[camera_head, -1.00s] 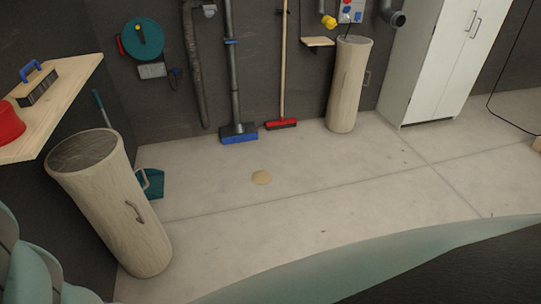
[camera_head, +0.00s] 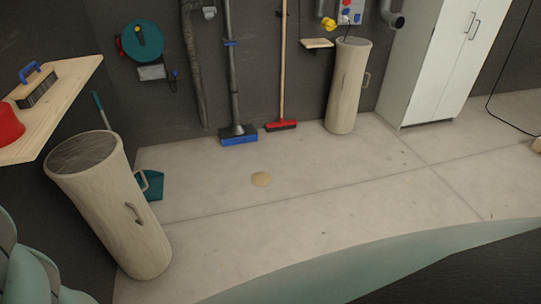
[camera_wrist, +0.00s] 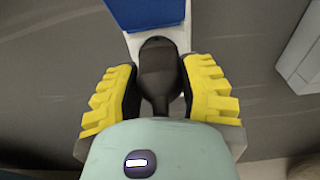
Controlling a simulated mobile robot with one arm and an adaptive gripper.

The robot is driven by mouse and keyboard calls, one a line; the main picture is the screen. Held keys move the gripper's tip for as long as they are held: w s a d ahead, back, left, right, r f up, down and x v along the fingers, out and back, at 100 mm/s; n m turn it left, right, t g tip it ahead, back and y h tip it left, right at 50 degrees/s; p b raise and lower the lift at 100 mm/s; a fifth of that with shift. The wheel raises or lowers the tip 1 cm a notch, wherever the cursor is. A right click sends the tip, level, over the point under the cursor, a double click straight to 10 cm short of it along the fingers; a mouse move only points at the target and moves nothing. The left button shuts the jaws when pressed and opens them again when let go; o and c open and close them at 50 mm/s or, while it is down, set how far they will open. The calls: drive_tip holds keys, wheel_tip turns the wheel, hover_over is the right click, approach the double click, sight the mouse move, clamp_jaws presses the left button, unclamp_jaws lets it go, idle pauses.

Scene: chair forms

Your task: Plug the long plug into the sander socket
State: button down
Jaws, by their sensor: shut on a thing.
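In the wrist view my gripper (camera_wrist: 161,90) has its yellow-ridged fingers on both sides of a dark plug (camera_wrist: 158,68) and is shut on it. The plug's rounded wide end points up in the picture and overlaps a pale panel (camera_wrist: 134,42). A blue block (camera_wrist: 145,12) sits on that panel at the top edge. I cannot tell whether the plug touches the panel, and no socket opening shows clearly. In the head view a small socket panel (camera_head: 350,10) with red and blue parts is on the back wall. My gripper is not visible there.
A tall pale bin (camera_head: 346,90) stands under the socket panel, beside a white cabinet (camera_head: 430,65). A small wooden shelf (camera_head: 316,43) and a red broom (camera_head: 281,124) are nearby. Another bin (camera_head: 110,215) stands front left.

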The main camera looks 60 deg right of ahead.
drive_tip(key=shift+w+a, duration=0.4)
drive_tip(key=shift+a, duration=0.2)
idle(1.3)
drive_tip(key=c, duration=0.7)
unclamp_jaws()
drive_tip(key=shift+a+r, duration=0.1)
drive_tip(key=shift+r, duration=0.05)
drive_tip(key=shift+c, duration=0.2)
drive_tip(key=shift+o, duration=1.3)
drive_tip(key=v, duration=1.2)
drive_tip(key=shift+w, duration=0.1)
